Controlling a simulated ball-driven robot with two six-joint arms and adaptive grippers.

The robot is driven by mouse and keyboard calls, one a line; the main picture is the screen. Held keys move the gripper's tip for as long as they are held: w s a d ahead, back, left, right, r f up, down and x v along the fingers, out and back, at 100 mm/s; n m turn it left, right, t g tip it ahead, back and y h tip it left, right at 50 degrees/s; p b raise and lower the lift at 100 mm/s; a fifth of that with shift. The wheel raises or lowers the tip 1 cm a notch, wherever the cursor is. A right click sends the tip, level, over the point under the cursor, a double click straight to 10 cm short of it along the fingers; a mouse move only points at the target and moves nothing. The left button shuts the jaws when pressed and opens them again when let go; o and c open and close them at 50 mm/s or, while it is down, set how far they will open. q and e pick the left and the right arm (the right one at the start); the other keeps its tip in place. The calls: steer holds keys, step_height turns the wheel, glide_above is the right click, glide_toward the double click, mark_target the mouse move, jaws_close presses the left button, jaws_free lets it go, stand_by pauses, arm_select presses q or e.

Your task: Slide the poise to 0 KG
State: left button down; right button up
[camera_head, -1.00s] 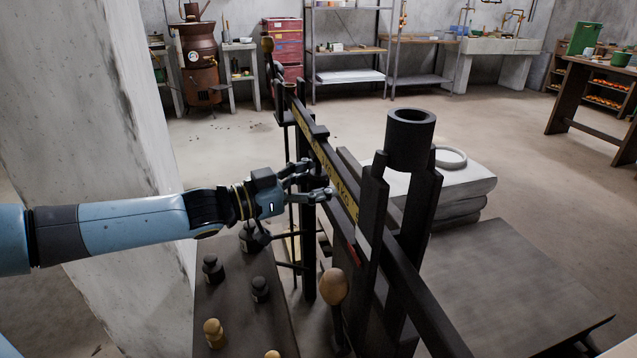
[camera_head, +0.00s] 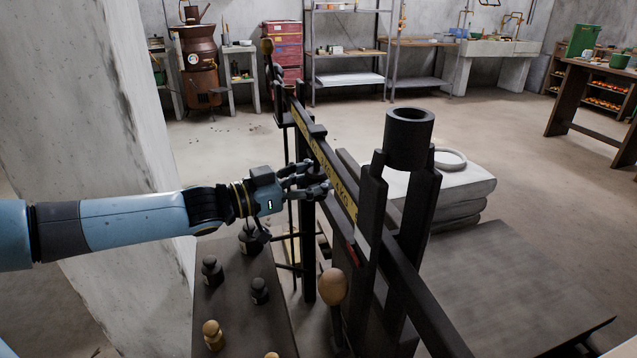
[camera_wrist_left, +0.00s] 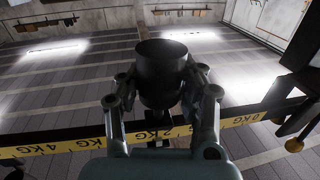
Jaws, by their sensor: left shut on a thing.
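The poise (camera_wrist_left: 160,72) is a dark cylinder with a narrower lower part, upright at the beam in the left wrist view. My left gripper (camera_head: 308,180) reaches the beam from the left in the head view. Its fingers are shut on the poise, one on each side, as the left wrist view (camera_wrist_left: 158,98) shows. The yellow scale strip (camera_wrist_left: 80,145) runs across that view, with 4 KG at left and 0 KG (camera_wrist_left: 240,119) to the right of the gripper. The poise stands between these marks, and my fingers hide part of the strip. My right gripper is out of view.
A dark upright frame with a hollow cylinder (camera_head: 409,138) stands right of the gripper. Several small weights (camera_head: 212,269) stand on a bench below my left arm. A wooden knob (camera_head: 333,286) is nearer. A post (camera_wrist_left: 300,118) stands past the 0 KG mark.

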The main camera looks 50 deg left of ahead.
arm_select(q)
steer(key=w+a+b, duration=0.6)
steer(key=a+b, duration=0.2)
steer(key=a, duration=0.4)
steer(key=shift+w+r, duration=0.2)
steer(key=shift+r, duration=0.1)
steer(key=shift+a, duration=0.1)
steer(key=c, duration=1.2)
jaws_free()
steer(key=o, duration=0.4)
steer(key=shift+s+a, duration=0.25)
steer(key=shift+s, duration=0.05)
steer(key=shift+o, duration=0.2)
steer(key=shift+d, duration=0.1)
steer(key=shift+w, duration=0.1)
